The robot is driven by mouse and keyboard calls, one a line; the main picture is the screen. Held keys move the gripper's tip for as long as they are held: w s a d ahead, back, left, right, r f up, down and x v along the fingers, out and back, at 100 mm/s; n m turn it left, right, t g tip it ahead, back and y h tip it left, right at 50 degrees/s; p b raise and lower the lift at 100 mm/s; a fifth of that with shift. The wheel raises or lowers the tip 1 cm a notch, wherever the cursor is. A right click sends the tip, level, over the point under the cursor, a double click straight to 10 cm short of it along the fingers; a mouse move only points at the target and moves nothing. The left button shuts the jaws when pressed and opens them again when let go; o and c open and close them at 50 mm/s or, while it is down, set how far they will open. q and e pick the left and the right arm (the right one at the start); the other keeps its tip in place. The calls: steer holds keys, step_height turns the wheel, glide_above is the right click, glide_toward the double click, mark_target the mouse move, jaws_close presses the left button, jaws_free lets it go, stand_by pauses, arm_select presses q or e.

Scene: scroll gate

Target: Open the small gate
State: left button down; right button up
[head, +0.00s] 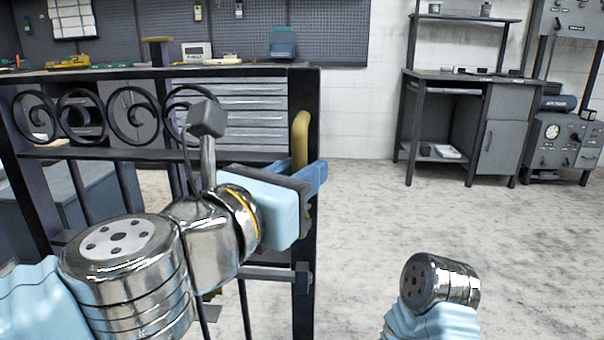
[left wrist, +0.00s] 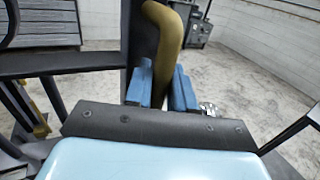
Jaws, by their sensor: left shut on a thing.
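The small gate (head: 80,155) is black metal with a row of scrolls under its top rail, at the left of the head view. Its yellow-brown handle (head: 301,138) stands on the right upright and also shows in the left wrist view (left wrist: 166,45). My left gripper (head: 312,182) is shut on the handle. In the left wrist view its blue fingers (left wrist: 162,88) lie on both sides of the handle. The gripper body hides the handle's lower part in the head view. My right gripper is out of view; only part of my right arm shows at the bottom.
A workbench with drawers (head: 230,107) and a tool pegboard (head: 330,30) stand behind the gate. A grey desk (head: 498,135) and a machine with gauges (head: 560,142) stand at the back right. The pale floor (head: 400,225) right of the gate is clear.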

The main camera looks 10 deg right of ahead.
arm_select(q)
steer(key=c, duration=1.1)
jaws_free()
steer(key=p+v, duration=0.6)
steer(key=v, duration=0.7)
steer(key=shift+s+a, duration=0.25)
steer(key=shift+a, duration=0.05)
steer(key=shift+s, duration=0.1)
